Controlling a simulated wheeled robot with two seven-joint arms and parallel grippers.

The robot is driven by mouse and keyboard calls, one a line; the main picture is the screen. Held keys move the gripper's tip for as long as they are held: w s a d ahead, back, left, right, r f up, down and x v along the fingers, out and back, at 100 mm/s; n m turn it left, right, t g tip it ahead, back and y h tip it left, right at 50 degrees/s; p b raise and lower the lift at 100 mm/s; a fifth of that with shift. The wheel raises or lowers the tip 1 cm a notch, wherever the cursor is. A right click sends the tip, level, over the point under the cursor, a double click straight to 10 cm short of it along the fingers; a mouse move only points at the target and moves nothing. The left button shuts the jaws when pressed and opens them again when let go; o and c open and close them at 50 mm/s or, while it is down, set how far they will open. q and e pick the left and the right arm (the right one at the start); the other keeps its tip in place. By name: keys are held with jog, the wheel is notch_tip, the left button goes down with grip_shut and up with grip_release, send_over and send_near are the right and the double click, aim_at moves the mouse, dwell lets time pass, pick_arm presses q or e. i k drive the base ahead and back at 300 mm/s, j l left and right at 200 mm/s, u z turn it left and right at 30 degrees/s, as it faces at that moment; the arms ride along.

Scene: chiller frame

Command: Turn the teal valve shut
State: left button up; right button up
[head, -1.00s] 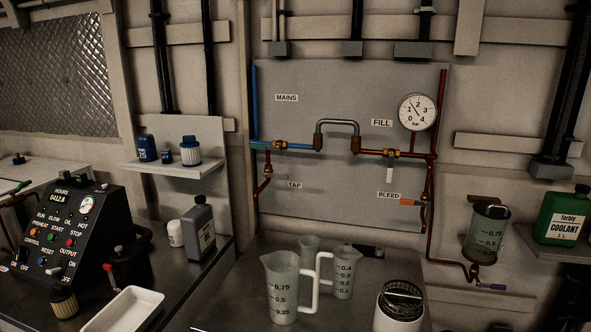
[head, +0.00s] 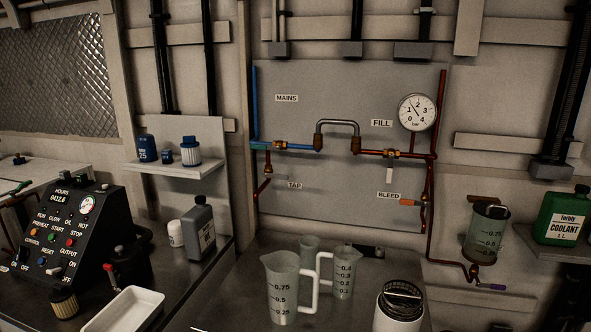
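A thin handle that looks dark green or teal (head: 17,188) shows at the far left edge, over the side bench. It is small and partly cut off by the frame, so I cannot tell its valve's position. A second brass valve (head: 391,153) sits below FILL with a pale handle hanging down. The BLEED valve has an orange handle (head: 408,202). Neither of my grippers is in view.
Measuring jugs (head: 282,290) and a white canister (head: 399,306) stand on the bench before the panel. A black control box (head: 70,235), white tray (head: 122,315) and grey bottle (head: 198,232) are left. A green coolant can (head: 561,217) stands right.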

aim_at(260, 147)
jog(key=i+j, duration=0.25)
jog(key=i, duration=0.2)
jog(key=i+j, duration=0.3)
jog(key=i, duration=0.15)
jog(key=k+l+z, duration=0.2)
jog(key=l, duration=0.25)
jog(key=l+z, duration=0.15)
jog(key=l, duration=0.3)
